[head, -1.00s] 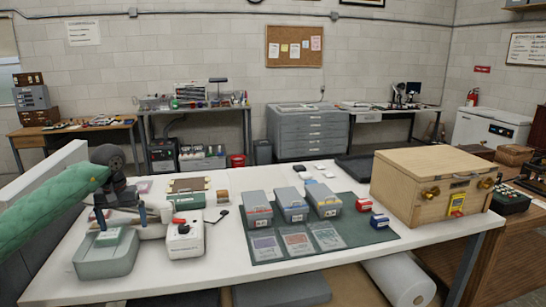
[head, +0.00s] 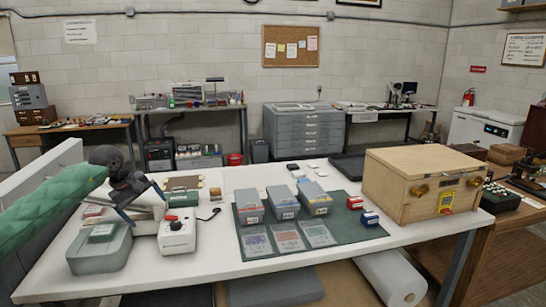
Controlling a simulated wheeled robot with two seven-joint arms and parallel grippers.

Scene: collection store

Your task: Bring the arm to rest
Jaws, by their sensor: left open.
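My left arm, in a green sleeve, comes in from the left in the head view. My left gripper (head: 142,208) is open, with two dark fingers apart, above the left part of the white table. It is over and between a grey-green lidded box (head: 98,255) and a white device with a red button (head: 177,238). I see nothing held between the fingers. My right gripper is not in view.
The white table (head: 205,257) bears a dark green mat (head: 345,232) with several grey lidded boxes (head: 283,203) and printed cards. A wooden case (head: 405,197) stands at the right. Bare table lies in front of the white device.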

